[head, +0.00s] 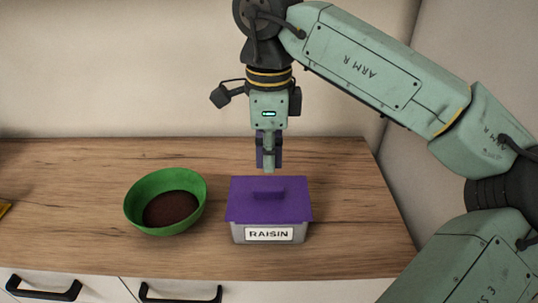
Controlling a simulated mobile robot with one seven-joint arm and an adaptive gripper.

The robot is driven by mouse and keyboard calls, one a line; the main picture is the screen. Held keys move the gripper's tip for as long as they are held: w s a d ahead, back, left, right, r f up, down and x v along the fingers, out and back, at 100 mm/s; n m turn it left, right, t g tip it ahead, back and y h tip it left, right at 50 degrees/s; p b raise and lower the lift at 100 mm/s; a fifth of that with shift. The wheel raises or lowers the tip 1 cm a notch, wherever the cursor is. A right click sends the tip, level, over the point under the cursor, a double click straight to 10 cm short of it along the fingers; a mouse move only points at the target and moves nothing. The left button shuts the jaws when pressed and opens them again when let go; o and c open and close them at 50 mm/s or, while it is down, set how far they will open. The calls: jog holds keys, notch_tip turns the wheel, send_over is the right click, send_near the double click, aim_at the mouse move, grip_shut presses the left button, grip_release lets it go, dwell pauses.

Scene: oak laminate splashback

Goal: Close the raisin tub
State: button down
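The raisin tub (238,236) is a grey box with a white label reading "RAISIN", standing on the wooden counter right of the middle. A purple lid (268,208) with a raised bar handle (264,191) lies over its top and looks level. I cannot tell whether the lid is fully seated. The inside of the tub is hidden. My gripper (268,166) points down just above and behind the lid's handle in the picture, apparently not touching it. Its fingers overlap in this view, so their opening does not show. I see nothing clearly held.
A green bowl (137,211) with dark brown contents stands left of the tub. The wooden counter (70,190) is clear around both. A yellow object (4,208) shows at the left edge. Drawers with black handles (180,294) are below the counter front. A wall stands behind.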

aim_at(269, 188)
jog(key=shift+f+b, duration=1.8)
jog(key=shift+f, duration=0.7)
jog(key=shift+r, duration=0.1)
jog(key=shift+r+p, duration=2.7)
jog(key=shift+r, duration=0.85)
